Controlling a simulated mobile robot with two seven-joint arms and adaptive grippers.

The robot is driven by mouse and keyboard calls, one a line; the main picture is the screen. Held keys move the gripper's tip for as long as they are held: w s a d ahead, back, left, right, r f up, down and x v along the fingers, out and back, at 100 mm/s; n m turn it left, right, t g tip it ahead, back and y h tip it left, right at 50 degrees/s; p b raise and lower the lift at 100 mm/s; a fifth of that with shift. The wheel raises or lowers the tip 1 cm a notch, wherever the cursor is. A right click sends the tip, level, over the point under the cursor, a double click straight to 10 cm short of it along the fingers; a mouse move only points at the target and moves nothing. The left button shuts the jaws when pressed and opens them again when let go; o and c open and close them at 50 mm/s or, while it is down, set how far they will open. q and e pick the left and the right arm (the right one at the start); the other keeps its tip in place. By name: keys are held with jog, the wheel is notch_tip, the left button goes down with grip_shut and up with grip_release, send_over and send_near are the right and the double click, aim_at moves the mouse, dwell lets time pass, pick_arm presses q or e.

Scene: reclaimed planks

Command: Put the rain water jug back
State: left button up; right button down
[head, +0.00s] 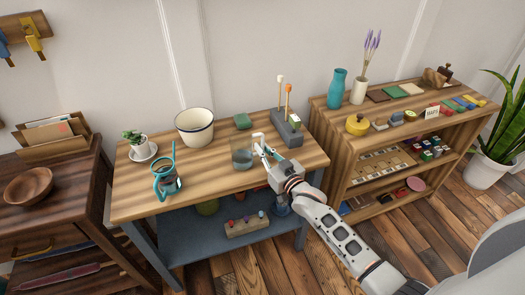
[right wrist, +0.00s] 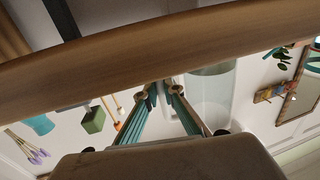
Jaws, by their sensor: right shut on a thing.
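The rain water jug (head: 241,156) is a clear, bluish see-through vessel over the middle of the plank-topped table (head: 215,185). My right gripper (head: 264,150) is at its right side, shut on its pale handle. In the right wrist view the clear jug (right wrist: 213,92) is right beside the closed fingertips (right wrist: 164,92), with the pale handle between them. The jug looks upright; I cannot tell whether its base touches the tabletop. My left gripper does not show.
A teal-rimmed vessel (head: 166,182), a potted succulent (head: 137,143) and a cream pot (head: 195,126) stand left of the jug. A grey holder (head: 287,133) with upright tools stands behind right. The shelf unit (head: 335,145) is further right. The table's front middle is clear.

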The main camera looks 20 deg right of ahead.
jog(key=shift+r, duration=0.1)
jog(key=shift+f, duration=0.2)
jog(key=c, duration=2.2)
grip_release()
jog(key=shift+f, duration=0.1)
